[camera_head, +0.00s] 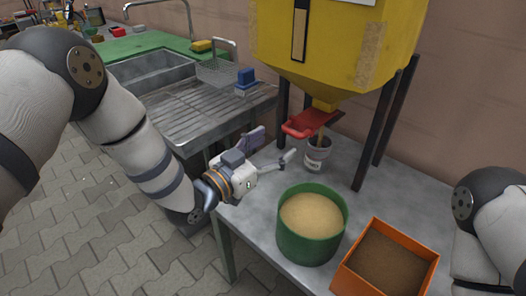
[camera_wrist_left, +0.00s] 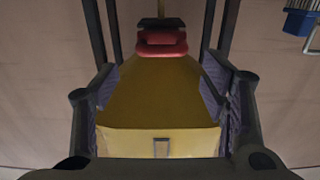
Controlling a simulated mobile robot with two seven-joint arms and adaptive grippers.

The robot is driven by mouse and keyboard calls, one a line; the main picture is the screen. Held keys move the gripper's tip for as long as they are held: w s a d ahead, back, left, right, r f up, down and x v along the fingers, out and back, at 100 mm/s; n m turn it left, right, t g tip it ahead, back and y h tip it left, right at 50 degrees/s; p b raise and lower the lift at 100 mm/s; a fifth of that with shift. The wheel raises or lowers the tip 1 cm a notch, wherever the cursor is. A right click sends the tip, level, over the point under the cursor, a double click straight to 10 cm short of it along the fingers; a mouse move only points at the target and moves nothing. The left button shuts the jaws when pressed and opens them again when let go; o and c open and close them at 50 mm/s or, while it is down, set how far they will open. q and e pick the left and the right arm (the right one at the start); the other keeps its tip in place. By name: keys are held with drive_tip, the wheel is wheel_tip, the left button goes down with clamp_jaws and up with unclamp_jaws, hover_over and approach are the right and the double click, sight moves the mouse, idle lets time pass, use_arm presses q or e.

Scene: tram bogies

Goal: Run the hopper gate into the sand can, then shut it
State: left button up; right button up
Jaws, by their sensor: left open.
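The yellow hopper (camera_head: 335,45) stands on dark legs over the grey table. Its red gate (camera_head: 311,122) sits under the spout and shows in the left wrist view (camera_wrist_left: 162,43), ahead of the fingers. A small grey can (camera_head: 317,154) stands below the gate. A thin tan streak, which looks like running sand, joins the spout and the can; the fill level cannot be made out. My left gripper (camera_head: 274,148) is open and empty, left of the can and apart from the gate. My right gripper is out of view.
A green tub (camera_head: 284,240) of pale sand and an orange box (camera_head: 348,280) of brown material stand at the table's front. A steel sink with a drainboard (camera_head: 195,108) and a blue brush (camera_head: 245,78) lies to the left. My right arm is at the right edge.

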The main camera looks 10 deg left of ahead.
use_arm(q)
drive_tip(key=shift+v, duration=2.25)
idle(5.8)
